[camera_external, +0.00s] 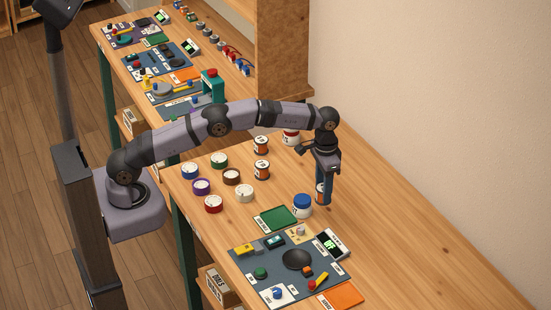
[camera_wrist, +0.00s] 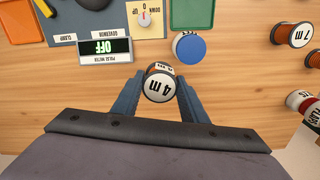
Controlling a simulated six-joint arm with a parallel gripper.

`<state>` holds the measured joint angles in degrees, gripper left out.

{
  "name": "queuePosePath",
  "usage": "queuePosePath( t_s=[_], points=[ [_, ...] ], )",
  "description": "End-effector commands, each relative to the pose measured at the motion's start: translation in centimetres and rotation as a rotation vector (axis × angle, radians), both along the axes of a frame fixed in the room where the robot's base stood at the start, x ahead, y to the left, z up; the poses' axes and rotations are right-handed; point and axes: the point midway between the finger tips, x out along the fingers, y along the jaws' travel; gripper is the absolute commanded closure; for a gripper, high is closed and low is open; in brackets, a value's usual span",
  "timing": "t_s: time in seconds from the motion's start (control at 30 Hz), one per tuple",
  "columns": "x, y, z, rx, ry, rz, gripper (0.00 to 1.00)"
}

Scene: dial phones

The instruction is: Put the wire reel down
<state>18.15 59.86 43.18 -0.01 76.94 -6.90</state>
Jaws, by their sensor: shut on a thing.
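My gripper (camera_external: 322,192) points straight down over the bench, to the right of the blue-lidded jar in the outside view. Its blue fingers are shut on a wire reel marked 4 m (camera_wrist: 159,84), one finger on each side. The reel is upright, with its white labelled top facing the wrist camera. In the outside view its orange side (camera_external: 320,188) shows between the fingers, low over the wooden bench (camera_external: 400,215). I cannot tell whether its base touches the wood.
The blue-lidded jar (camera_external: 302,206) stands close by and also shows in the wrist view (camera_wrist: 190,47). The pulse meter (camera_external: 332,244) and dark panel (camera_external: 265,258) lie nearer the front. Other reels (camera_external: 261,170) stand farther back. Bench to the right is clear.

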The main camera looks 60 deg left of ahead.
Motion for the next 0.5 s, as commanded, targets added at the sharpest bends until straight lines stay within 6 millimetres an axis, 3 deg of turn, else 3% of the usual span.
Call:
queuePosePath(
  t_s=[0.2,0.5],
  points=[
    [-0.1,0.1,-3.1,0.0,0.002,0.0,0.85],
    [0.0,0.0,-4.3,0.0,-0.001,0.0,0.85]
  ],
)
